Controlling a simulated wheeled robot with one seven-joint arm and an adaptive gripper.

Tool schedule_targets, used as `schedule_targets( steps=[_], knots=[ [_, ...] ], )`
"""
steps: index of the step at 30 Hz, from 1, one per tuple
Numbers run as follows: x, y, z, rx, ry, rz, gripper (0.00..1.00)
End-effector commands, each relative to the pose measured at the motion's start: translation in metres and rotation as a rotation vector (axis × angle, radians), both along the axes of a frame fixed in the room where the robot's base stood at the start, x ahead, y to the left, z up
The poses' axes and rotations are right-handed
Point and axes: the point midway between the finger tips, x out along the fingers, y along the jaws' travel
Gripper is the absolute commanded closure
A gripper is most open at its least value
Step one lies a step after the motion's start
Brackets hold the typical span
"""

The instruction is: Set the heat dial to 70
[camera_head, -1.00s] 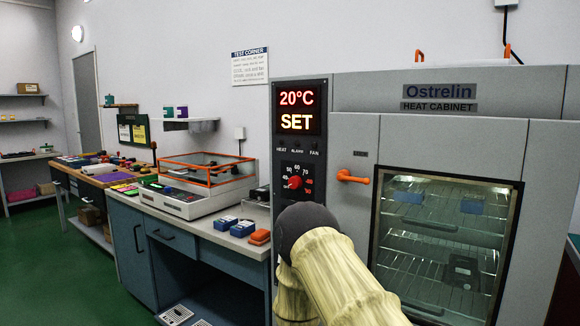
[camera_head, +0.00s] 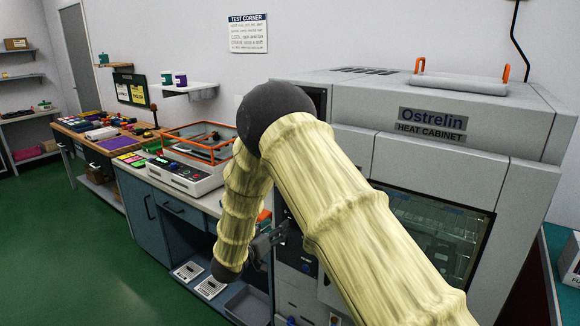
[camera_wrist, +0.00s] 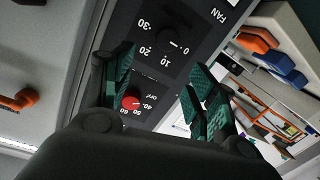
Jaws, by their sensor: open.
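The red heat dial (camera_wrist: 131,101) is on the dark control panel (camera_wrist: 150,75) of the heat cabinet (camera_head: 360,110). In the wrist view it shows between my fingers, closer to the left finger. Labels 40, 50, 60 and OFF show around it; its pointer is too small to read. A black dial (camera_wrist: 168,43) marked 0, 10, 20 and 30 is also on the panel. My gripper (camera_wrist: 162,65) is open and empty in front of the panel. In the head view my arm hides the dial and display, and my gripper (camera_head: 274,237) is low beside the cabinet.
The cabinet's orange door handle (camera_wrist: 38,98) is left of the panel in the wrist view. An orange block (camera_wrist: 258,39) and a blue block (camera_wrist: 282,67) are on its right. The bench with the orange-framed tester (camera_head: 190,178) stands left of the cabinet.

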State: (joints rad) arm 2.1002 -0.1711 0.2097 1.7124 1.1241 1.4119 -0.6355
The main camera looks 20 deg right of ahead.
Motion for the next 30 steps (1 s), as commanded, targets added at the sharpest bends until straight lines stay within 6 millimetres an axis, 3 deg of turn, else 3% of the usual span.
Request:
schedule_targets(
  steps=[1,3,9,17,30],
  knots=[
    [0.005,0.004,0.037,-0.005,-0.023,-0.023,0.43],
    [0.009,0.007,0.064,-0.012,-0.043,-0.056,0.43],
    [0.014,0.014,0.113,-0.024,-0.079,-0.121,0.43],
    [0.019,0.008,0.125,-0.025,-0.087,-0.141,0.43],
    [0.056,-0.047,0.126,-0.025,-0.086,-0.141,0.43]
  ],
)
